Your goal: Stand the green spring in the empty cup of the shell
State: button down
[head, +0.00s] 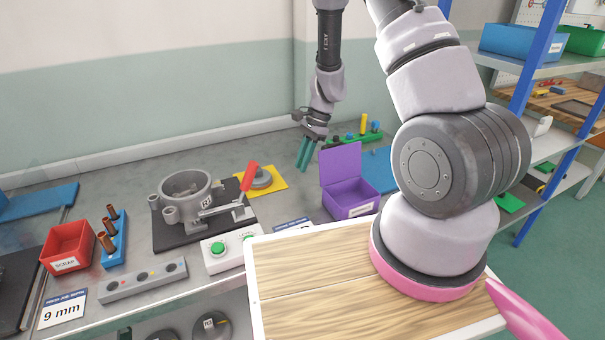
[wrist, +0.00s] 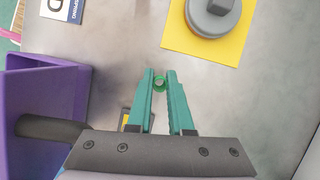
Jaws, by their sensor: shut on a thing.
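My gripper (head: 302,167) hangs in the air above the back of the bench, left of the purple box, with its green fingers pointing down. In the wrist view my gripper (wrist: 160,80) is shut on the green spring (wrist: 160,83), which sits between the fingertips and is seen nearly end-on. In the head view the spring cannot be made out from the fingers. The grey shell (head: 186,190) stands on a dark plate to the left, with small cups on its side (head: 170,214). Their insides are too small to tell which is empty.
A red-handled clamp (head: 248,178) stands at the shell's right. A yellow pad (head: 272,187) with a grey part lies behind it. The open purple box (head: 349,197) is on the right. A button box (head: 220,252), blue peg rack (head: 121,240) and red scrap bin (head: 66,246) are in front.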

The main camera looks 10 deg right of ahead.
jog(key=shift+f, duration=1.95)
jog(key=shift+f, duration=0.1)
jog(key=c, duration=0.8)
grip_release()
jog(key=v, duration=1.2)
jog(key=s+r+n+t, duration=0.2)
jog(key=s+r, duration=0.1)
jog(key=r, duration=0.7)
jog(key=s+r+n+t, duration=0.1)
jog(key=s+r+n, duration=0.15)
jog(key=r, duration=0.75)
jog(key=s+r+n+t, duration=0.1)
jog(key=s+r+t, duration=0.1)
jog(key=s+r, duration=0.2)
jog(key=s+r+n+t+h, duration=0.1)
jog(key=s+r+n+t, duration=0.1)
jog(key=s+r, duration=0.2)
jog(key=s+d+r+n+t+h, duration=0.1)
jog(key=s+r+n, duration=0.1)
jog(key=s+r, duration=0.3)
jog(key=shift+s+t, duration=0.4)
jog(key=shift+s, duration=0.75)
